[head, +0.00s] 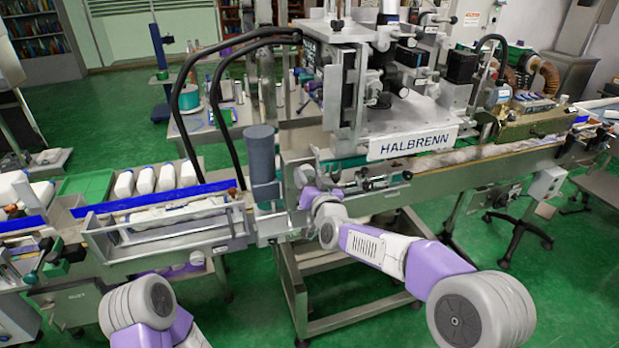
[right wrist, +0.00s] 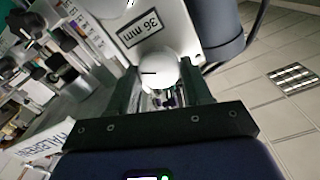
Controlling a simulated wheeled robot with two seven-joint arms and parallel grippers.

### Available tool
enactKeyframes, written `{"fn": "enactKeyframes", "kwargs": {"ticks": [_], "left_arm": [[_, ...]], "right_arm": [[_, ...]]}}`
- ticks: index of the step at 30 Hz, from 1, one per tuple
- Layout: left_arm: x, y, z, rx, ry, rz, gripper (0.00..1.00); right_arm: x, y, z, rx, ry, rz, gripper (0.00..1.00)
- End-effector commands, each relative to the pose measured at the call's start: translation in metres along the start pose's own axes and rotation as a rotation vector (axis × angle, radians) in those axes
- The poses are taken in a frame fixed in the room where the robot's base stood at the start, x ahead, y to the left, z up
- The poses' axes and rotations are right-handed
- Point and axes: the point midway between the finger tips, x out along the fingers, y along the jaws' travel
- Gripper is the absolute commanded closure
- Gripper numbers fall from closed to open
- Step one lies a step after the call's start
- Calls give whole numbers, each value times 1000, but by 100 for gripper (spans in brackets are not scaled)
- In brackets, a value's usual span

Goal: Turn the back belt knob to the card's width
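In the right wrist view a pale round knob (right wrist: 156,73) with a short dark mark on its face sits between the fingertips of my right gripper (right wrist: 158,80). The dark fingers lie on both sides of it, with no clear gap seen at the tips. A white card (right wrist: 142,30) reading "36 mm" is just beyond the knob. In the head view my right gripper (head: 303,174) is at the machine's left end, and my wrist hides the knob there. My left arm shows only at the bottom left; its gripper is out of view.
The HALBRENN machine (head: 413,142) stands above the conveyor (head: 480,165). A grey cylinder (head: 262,165) rises just left of my right gripper, with black hoses behind it. A tray (head: 165,226) with a blue rail is at left. Green floor (head: 245,300) shows in front.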

Motion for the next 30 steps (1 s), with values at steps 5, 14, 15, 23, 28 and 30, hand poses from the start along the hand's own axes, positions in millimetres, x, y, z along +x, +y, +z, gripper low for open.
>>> {"fn": "enactKeyframes", "kwargs": {"ticks": [5, 14, 15, 23, 28, 30], "left_arm": [[0, 0, 0, 0, 0, 0, 41], [0, 0, 0, 0, 0, 0, 41], [0, 0, 0, 0, 0, 0, 41], [-2, 1, 0, 0, 0, 0, 41], [-2, 1, 0, 0, 0, 0, 41], [-3, 1, 0, 0, 0, 0, 41]], "right_arm": [[0, 0, 0, 1, -1, 0, 26], [-2, 0, 0, 1, 0, 0, 26], [-4, 0, 0, 1, 0, 0, 26], [-37, 0, -1, 1, -1, 0, 26], [-60, 0, -1, 0, 0, 0, 26], [-67, 0, 0, 0, -1, 0, 26]]}}
